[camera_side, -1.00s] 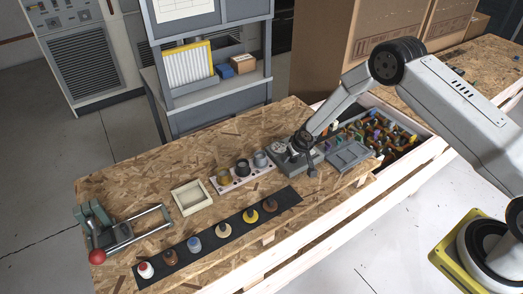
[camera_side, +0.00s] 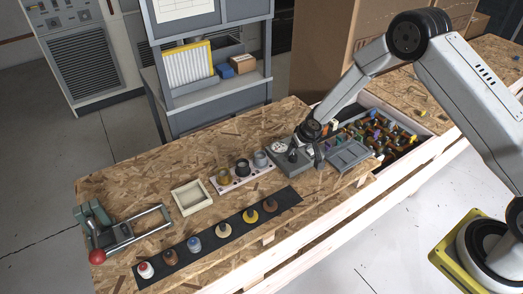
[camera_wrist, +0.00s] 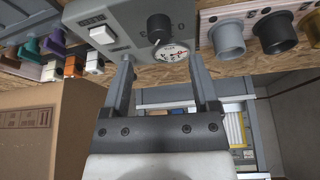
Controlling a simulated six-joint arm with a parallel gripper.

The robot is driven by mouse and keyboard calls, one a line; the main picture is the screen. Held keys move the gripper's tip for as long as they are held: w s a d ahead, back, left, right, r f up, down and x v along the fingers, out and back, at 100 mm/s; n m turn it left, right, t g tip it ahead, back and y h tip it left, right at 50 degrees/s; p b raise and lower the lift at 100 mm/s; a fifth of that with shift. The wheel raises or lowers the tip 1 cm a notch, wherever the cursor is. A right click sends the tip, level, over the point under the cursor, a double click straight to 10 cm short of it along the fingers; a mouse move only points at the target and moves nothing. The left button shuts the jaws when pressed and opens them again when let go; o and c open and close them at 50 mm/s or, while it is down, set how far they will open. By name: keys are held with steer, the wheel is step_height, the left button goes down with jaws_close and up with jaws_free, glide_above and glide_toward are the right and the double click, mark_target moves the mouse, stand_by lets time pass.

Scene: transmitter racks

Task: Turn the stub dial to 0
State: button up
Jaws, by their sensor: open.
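The stub dial appears to be the black knob (camera_wrist: 159,27) on a grey box (camera_wrist: 120,22), in the wrist view. A round white gauge (camera_wrist: 170,52) with a red mark sits beside the knob; its scale is too small to read. A white rocker switch (camera_wrist: 103,34) is left of the knob. My gripper (camera_wrist: 160,58) is open, its two fingers apart with nothing between them. In this view the knob appears just beyond the gap between the fingertips. In the side view the grey box (camera_side: 284,163) stands on the bench, with my gripper (camera_side: 317,155) at its right side.
A rack (camera_side: 226,186) with three cups stands left of the box. A black strip (camera_side: 177,257) carries several small knobbed pieces in front. A bin (camera_side: 423,154) of coloured parts lies right. A shallow white tray (camera_side: 181,203) and a red-knobbed clamp (camera_side: 97,256) are farther left.

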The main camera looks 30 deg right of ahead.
mark_target(294, 156)
steer(key=shift+v, duration=0.9)
steer(key=shift+a+f, duration=0.1)
steer(key=shift+a, duration=0.05)
steer(key=shift+w+a+m+g+h, duration=0.15)
steer(key=shift+m+h, duration=0.1)
steer(key=shift+m, duration=0.5)
steer(key=shift+a+m+g+h, duration=0.15)
steer(key=shift+m+h, duration=0.15)
steer(key=shift+m, duration=0.4)
steer(key=shift+w+a+m+h, duration=0.15)
steer(key=shift+m+h, duration=0.1)
steer(key=shift+m, duration=0.5)
steer(key=shift+x, duration=3.7)
jaws_close()
